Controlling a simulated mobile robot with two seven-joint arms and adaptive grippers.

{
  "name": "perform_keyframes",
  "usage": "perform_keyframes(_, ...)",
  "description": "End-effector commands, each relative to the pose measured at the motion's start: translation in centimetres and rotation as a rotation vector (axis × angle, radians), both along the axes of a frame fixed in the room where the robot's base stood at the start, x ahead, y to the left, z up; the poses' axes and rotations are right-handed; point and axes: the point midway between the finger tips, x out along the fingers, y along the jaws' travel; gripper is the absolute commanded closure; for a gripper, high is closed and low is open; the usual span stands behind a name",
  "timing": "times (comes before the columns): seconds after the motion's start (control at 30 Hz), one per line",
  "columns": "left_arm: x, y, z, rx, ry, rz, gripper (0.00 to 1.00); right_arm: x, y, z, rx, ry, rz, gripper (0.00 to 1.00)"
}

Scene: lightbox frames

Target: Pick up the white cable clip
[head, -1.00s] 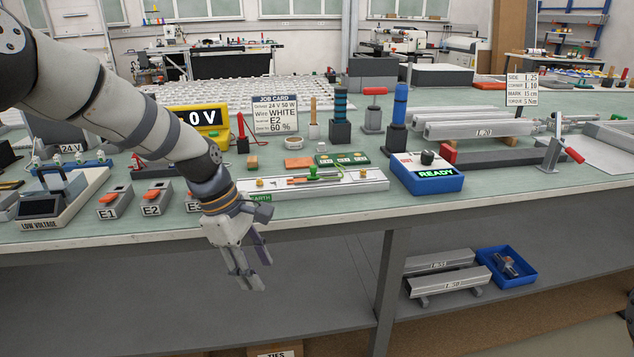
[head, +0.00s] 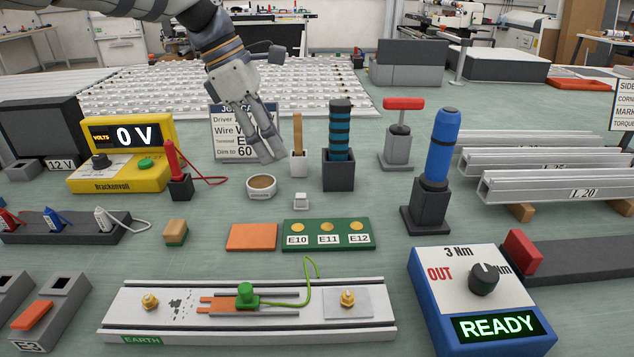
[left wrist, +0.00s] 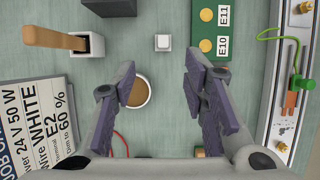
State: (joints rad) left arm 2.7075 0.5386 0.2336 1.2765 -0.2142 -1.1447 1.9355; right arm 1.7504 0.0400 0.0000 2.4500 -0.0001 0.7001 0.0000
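A small white block (head: 301,201), which looks like the white cable clip, stands on the green bench between the round tub and the green terminal board. It also shows in the left wrist view (left wrist: 162,42), beyond my fingertips. My left gripper (head: 268,148) is above the bench, behind and left of the block in the head view, not touching it. In the left wrist view the left gripper (left wrist: 161,76) is open with nothing between its fingers. My right gripper is not in view.
The tub (head: 262,186) of brown paste, a wooden-handled tool in a white holder (head: 299,164) and a green terminal board (head: 328,234) surround the block. A job card (head: 228,145) stands behind the gripper. A white-ended wire (head: 105,218) sits in a dark rack at left.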

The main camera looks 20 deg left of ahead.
Motion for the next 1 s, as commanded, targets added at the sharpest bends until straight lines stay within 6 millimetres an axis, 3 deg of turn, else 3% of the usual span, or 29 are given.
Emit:
perform_keyframes(0.13,0.5,-1.2,-3.7,-0.002,0.012,-0.003,0.6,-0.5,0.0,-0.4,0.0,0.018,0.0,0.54)
perform_keyframes(0.5,2.0,-3.5,-9.3,-0.003,0.012,-0.002,0.6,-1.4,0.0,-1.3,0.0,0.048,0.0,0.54)
perform_keyframes(0.63,2.2,-4.0,-10.5,-0.002,0.007,-0.001,0.6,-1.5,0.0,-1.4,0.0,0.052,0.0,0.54)
perform_keyframes(0.83,2.3,-4.1,-10.4,-0.001,0.002,-0.001,0.6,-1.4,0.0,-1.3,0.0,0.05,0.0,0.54)
perform_keyframes(1.0,2.2,-4.1,-10.4,-0.001,0.002,-0.001,0.96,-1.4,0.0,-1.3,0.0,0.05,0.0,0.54)
